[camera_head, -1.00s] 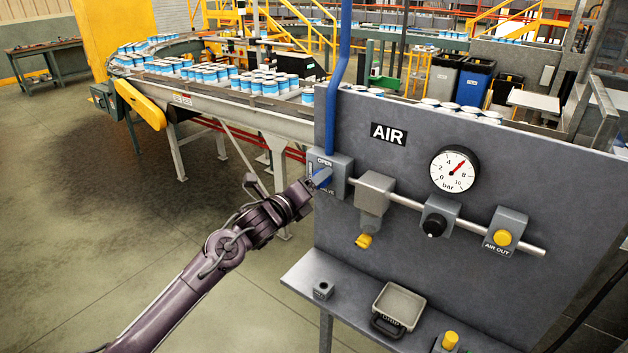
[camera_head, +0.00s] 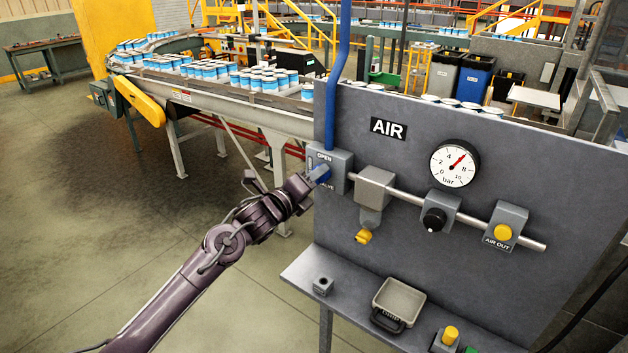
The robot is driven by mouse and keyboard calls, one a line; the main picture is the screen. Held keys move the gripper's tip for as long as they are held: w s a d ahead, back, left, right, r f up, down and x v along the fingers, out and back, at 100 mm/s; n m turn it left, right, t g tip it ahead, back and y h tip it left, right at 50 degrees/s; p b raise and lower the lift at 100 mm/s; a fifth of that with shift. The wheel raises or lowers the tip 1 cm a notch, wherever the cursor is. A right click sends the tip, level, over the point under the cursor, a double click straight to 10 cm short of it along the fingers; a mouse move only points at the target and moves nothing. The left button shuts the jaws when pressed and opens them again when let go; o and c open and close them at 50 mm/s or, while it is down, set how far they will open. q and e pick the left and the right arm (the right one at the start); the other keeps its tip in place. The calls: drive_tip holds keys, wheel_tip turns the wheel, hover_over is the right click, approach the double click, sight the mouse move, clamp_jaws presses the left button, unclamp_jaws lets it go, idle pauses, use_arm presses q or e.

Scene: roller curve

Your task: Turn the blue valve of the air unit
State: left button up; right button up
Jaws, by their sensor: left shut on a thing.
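The blue valve handle (camera_head: 322,174) sits on a grey valve block at the left edge of the grey air panel (camera_head: 440,240). The block carries the words OPEN and VALVE. My left gripper (camera_head: 316,175) reaches in from the left and is shut on the handle. Its fingers partly cover the handle, so the handle's exact angle is hard to read. A round gauge (camera_head: 455,163) marked bar shows its red needle pointing up and right, between 4 and 8. My right gripper is not in view.
A grey filter block (camera_head: 374,187), a black knob (camera_head: 434,221) and a yellow AIR OUT button (camera_head: 503,232) sit along the pipe. Below is a shelf with a tray (camera_head: 399,302). A conveyor (camera_head: 240,108) with blue-and-white cans runs behind.

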use_arm(q)
drive_tip(key=shift+f+n+b, duration=0.15)
drive_tip(key=shift+n+b, duration=0.8)
drive_tip(key=shift+n, duration=7.45)
drive_tip(key=o, duration=1)
drive_tip(key=b+v, duration=0.2)
drive_tip(key=v, duration=0.6)
drive_tip(key=shift+b, duration=0.4)
